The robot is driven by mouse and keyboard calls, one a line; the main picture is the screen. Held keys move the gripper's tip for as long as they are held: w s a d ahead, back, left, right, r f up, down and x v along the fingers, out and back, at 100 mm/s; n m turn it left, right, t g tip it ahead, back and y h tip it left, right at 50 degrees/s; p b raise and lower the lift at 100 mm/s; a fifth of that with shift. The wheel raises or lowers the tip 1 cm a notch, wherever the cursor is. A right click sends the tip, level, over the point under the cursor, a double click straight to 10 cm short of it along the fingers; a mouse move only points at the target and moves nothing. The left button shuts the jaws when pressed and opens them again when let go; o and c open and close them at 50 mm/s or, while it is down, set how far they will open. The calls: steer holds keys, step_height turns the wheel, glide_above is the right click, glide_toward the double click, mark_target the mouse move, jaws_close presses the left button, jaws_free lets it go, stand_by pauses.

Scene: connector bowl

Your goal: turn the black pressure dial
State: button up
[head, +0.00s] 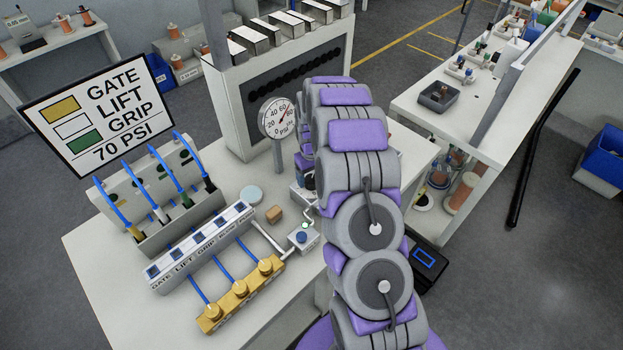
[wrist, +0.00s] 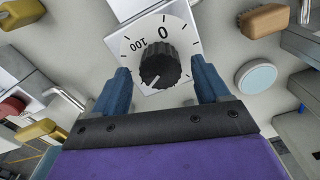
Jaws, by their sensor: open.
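The black pressure dial (wrist: 160,66) shows in the wrist view, on a white plate (wrist: 120,42) marked 0 and 100. It is a ribbed knob with a white pointer line toward its lower left. My gripper (wrist: 161,85) is open, with one blue finger on each side of the dial's near half. I cannot tell whether either finger touches it. The round pressure gauge (head: 279,118), marked in psi, stands left of my arm. A sign (head: 103,116) reads 70 PSI.
A brush (wrist: 265,20) and a pale blue round tin (wrist: 256,77) lie right of the dial in the wrist view. The head view shows a valve block (head: 203,247) labelled gate, lift and grip, with brass fittings (head: 240,291). A tall machine stands behind the gauge.

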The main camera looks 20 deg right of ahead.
mark_target(312, 179)
step_height(312, 179, up, 15)
steer(key=shift+r, duration=0.15)
stand_by(0.6)
steer(key=s+a+r+b, duration=0.2)
steer(key=s+a+r, duration=0.25)
steer(key=s, duration=0.55)
steer(key=s+a+r+b, duration=0.1)
steer(key=s+a+r, duration=0.3)
steer(key=s, duration=0.5)
steer(key=s+a+f+g+b, duration=0.1)
steer(key=s+a, duration=0.1)
steer(key=s, duration=1)
steer(key=s+a+f+m+b, duration=0.1)
steer(key=s+a+f+b, duration=0.1)
steer(key=s, duration=1)
steer(key=shift+f+g, duration=0.3)
steer(key=shift+g, duration=0.1)
steer(key=shift+w+d, duration=0.1)
